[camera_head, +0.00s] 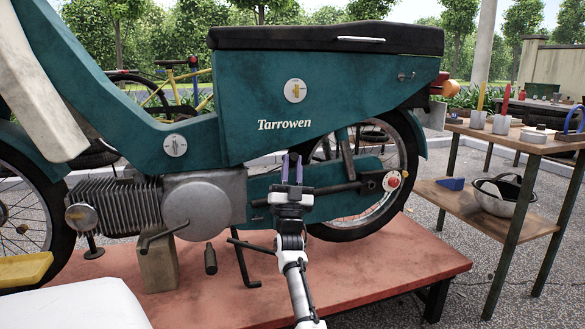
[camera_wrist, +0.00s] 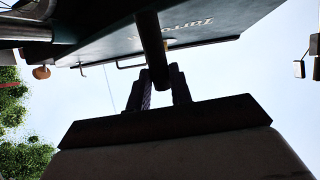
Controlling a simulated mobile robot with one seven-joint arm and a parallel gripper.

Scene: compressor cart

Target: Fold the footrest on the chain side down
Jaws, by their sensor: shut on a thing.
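The teal moped (camera_head: 330,100) stands on its side stand, with the teal chain cover (camera_head: 345,203) facing me. My gripper (camera_head: 291,166) points up in front of the chain cover, below the "Tarrowen" lettering. In the wrist view, a dark round rod, which looks like the footrest (camera_wrist: 151,45), comes down between the two fingers (camera_wrist: 164,88). My gripper is shut on it. In the head view the fingers and wrist hide most of the held part. A dark bar (camera_head: 340,188) runs behind the gripper; I cannot tell if it is the same piece.
The moped is on a red platform (camera_head: 380,262). A wooden block (camera_head: 158,264) stands under the engine (camera_head: 190,205). Pedal and stand levers stick out low, left of my gripper. A wooden table (camera_head: 520,139) with cups and a bowl (camera_head: 497,203) is at right.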

